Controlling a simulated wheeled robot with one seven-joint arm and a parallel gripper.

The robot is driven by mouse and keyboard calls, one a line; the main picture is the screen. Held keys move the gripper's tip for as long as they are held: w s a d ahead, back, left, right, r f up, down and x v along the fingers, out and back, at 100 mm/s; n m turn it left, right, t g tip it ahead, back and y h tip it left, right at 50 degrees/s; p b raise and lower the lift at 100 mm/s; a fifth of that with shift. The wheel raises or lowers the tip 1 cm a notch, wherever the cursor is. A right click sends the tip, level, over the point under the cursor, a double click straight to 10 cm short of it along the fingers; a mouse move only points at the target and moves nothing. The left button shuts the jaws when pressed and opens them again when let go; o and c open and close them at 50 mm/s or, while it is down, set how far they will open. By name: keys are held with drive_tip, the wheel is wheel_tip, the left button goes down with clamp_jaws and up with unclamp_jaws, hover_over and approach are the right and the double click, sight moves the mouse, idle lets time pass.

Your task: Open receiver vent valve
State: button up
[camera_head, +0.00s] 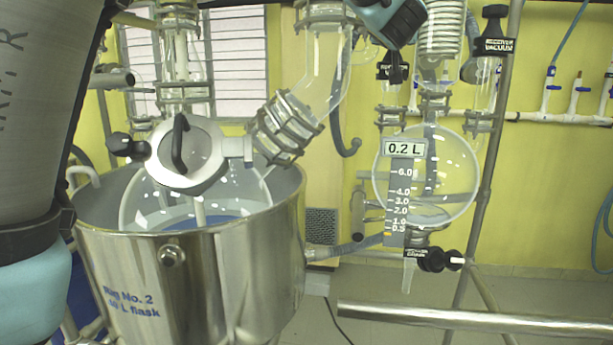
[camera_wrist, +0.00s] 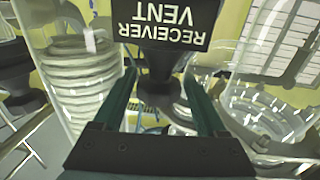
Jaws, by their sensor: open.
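The receiver vent valve has a black knob and a black label reading "RECEIVER VENT" (camera_wrist: 168,22), upside down in the wrist view. My gripper (camera_wrist: 162,98) is open there, with one green finger on each side of the dark knob. Whether either finger touches it, I cannot tell. In the head view the valve (camera_head: 393,68) is a black knob above the receiver, its label partly hidden by my teal wrist. The fingers cannot be made out there. The round glass receiver (camera_head: 455,165) hangs below, with a "0.2 L" display.
A similar black receiver vacuum valve (camera_head: 494,44) stands to the right of the vent valve. A glass condenser coil (camera_wrist: 82,75) is close to my gripper. A metal post (camera_head: 487,180) and a steel vessel (camera_head: 200,280) stand nearby. A horizontal rail (camera_head: 470,320) crosses the front right.

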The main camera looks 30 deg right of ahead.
drive_tip(key=m+g+h+b, duration=0.1)
drive_tip(key=b, duration=0.2)
drive_tip(key=shift+f+g+b, duration=0.3)
drive_tip(key=shift+f+g, duration=0.1)
drive_tip(key=shift+m+g+h+b, duration=0.3)
drive_tip(key=shift+m+h+b, duration=0.2)
drive_tip(key=shift+b, duration=0.65)
drive_tip(key=shift+w+r+m+g+b, duration=0.1)
drive_tip(key=shift+m+g+b, duration=0.25)
drive_tip(key=shift+b, duration=0.7)
drive_tip(key=m+g+h+b, duration=0.1)
drive_tip(key=b, duration=0.2)
drive_tip(key=shift+r+g, duration=0.15)
drive_tip(key=shift+g, duration=0.1)
drive_tip(key=shift+d+g+h+b, duration=0.1)
drive_tip(key=shift+g+h+b, duration=0.25)
drive_tip(key=shift+b, duration=0.25)
